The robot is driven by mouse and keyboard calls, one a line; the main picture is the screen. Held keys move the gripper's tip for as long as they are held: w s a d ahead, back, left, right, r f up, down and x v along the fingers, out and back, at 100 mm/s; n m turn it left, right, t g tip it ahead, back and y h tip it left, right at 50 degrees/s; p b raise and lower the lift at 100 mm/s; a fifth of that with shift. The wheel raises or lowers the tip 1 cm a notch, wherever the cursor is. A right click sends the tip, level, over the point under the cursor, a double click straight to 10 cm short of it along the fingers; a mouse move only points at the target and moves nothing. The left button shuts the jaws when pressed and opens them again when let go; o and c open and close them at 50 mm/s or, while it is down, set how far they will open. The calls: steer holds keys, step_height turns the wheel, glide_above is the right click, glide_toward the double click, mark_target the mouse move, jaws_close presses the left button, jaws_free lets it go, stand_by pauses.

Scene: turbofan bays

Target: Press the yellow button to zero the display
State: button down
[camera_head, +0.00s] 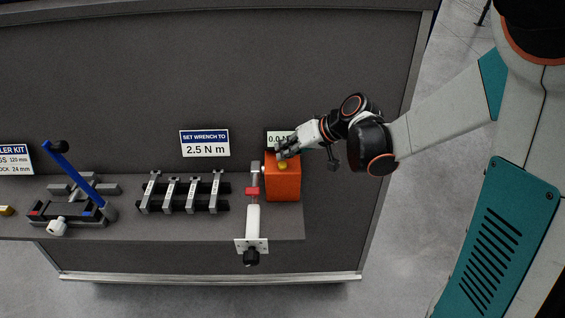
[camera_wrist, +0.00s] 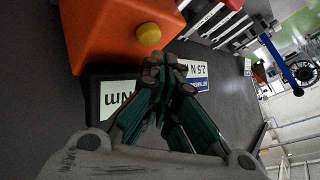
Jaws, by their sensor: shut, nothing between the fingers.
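The yellow button (camera_head: 283,166) sits on top of an orange box (camera_head: 284,186) near the right end of the bench. In the wrist view the button (camera_wrist: 149,34) is a round yellow knob on the orange box (camera_wrist: 105,32). The display (camera_head: 274,137) stands behind the box and is partly covered by my gripper. In the wrist view my gripper (camera_wrist: 164,64) appears apart from the button.
A torque wrench (camera_head: 252,220) lies in a holder left of the orange box. A rack of several wrenches (camera_head: 183,194), a sign reading "SET WRENCH TO 2.5 N m" (camera_head: 205,143) and a fixture with a blue handle (camera_head: 75,178) stand farther left. Open floor lies right of the bench.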

mark_target(284, 162)
steer(key=shift+r, duration=0.15)
steer(key=shift+r+p, duration=1.7)
steer(key=shift+r, duration=0.75)
steer(key=shift+f, duration=0.1)
steer(key=s+d+r+m+t+h+b, duration=0.1)
steer(key=s+d+m+h+b, duration=0.1)
steer(key=s+d, duration=0.6)
steer(key=s+d+r+m+t+h+b, duration=0.1)
steer(key=s+d+h+b, duration=0.4)
steer(key=s, duration=0.8)
steer(key=d+t+h, duration=0.1)
steer(key=d, duration=0.2)
steer(key=shift+s+r+m+b, duration=0.25)
steer(key=shift+r+m+b, duration=0.05)
steer(key=shift+r+m, duration=0.1)
steer(key=shift+a+f, duration=0.1)
